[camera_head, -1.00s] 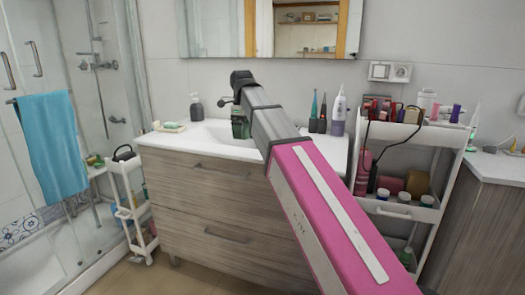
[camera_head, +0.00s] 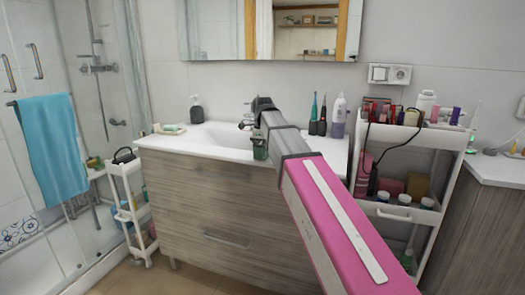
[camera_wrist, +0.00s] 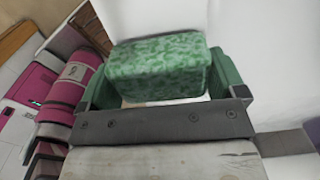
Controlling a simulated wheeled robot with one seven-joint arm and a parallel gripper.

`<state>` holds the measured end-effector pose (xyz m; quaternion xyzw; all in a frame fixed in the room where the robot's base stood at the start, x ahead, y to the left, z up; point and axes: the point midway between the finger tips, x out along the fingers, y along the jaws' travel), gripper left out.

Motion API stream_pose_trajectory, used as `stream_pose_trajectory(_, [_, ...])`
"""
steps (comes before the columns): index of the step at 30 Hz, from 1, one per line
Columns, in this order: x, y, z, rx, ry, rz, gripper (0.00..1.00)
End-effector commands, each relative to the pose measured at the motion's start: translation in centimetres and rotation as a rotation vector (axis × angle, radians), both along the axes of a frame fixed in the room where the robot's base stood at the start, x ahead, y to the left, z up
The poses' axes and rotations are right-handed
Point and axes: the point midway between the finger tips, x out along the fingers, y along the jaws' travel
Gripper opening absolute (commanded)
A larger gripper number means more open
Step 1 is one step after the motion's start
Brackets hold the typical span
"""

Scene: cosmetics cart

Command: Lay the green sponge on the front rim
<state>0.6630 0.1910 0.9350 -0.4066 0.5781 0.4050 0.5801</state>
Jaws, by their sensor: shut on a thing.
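The green sponge (camera_wrist: 158,68) is a mottled green block in the wrist view, held between the two green fingers of my gripper (camera_wrist: 160,95). My gripper is shut on it, and a white surface shows behind it. In the head view my gripper (camera_head: 260,150) is at the front edge of the white washbasin counter, near the front rim (camera_head: 215,146). The sponge is mostly hidden by the arm there. I cannot tell whether the sponge touches the rim.
A soap dispenser (camera_head: 196,110) and a soap dish (camera_head: 170,129) stand at the counter's left. Dark bottles (camera_head: 318,118) and a white-purple bottle (camera_head: 339,117) stand at its right. A loaded cosmetics cart (camera_head: 405,170) is on the right. The basin's left front is clear.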

Motion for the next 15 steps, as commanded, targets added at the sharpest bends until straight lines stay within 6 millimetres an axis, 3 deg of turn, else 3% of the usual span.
stream_pose_trajectory(10, [0.00,0.01,-0.31,0.000,0.000,0.000,0.71])
stream_pose_trajectory(11, [0.00,0.01,-0.34,0.000,0.000,0.000,0.93])
stream_pose_trajectory(12, [0.02,0.02,-0.31,0.000,0.000,0.000,1.00])
stream_pose_trajectory(15, [0.01,0.02,-0.29,0.000,0.000,0.000,1.00])
